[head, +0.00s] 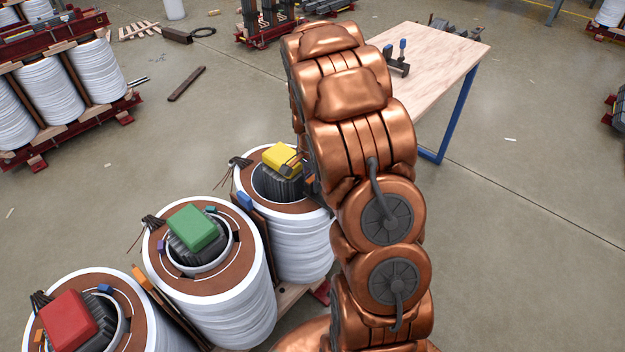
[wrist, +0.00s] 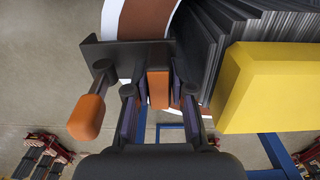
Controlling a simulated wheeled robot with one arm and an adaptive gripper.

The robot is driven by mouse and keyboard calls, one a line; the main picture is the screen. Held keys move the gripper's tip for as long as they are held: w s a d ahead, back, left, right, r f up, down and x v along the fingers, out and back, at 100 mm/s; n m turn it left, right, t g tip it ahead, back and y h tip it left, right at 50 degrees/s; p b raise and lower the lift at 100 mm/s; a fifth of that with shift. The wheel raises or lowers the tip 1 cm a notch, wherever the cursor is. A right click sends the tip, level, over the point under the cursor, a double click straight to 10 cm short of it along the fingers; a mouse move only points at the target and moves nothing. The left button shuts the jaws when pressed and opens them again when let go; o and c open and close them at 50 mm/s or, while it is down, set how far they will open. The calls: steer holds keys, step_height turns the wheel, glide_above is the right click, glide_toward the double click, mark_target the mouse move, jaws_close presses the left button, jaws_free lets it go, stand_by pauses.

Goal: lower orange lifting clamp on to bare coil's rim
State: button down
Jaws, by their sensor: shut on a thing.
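The orange lifting clamp (wrist: 87,118) is in the wrist view, with a dark plate and an orange handle. My gripper (wrist: 158,92) is shut on its orange middle part. The clamp's dark plate overlaps the brown and white coil rim (wrist: 139,17); I cannot tell whether they touch. This coil, with the yellow block (wrist: 265,85) on its dark core, is the farthest of three in the head view (head: 300,243).
The coil with the green block (head: 194,227) and the coil with the red block (head: 67,319) stand to the lower left, close together. Small coloured pieces sit on their rims. A wooden table (head: 440,60) with blue legs is behind my arm. Open floor lies at right.

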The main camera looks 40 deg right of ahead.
steer(key=shift+f, duration=0.2)
steer(key=c, duration=0.9)
jaws_free()
steer(key=shift+f, duration=0.1)
step_height(320, 180, up, 12)
steer(key=shift+w+r, duration=0.1)
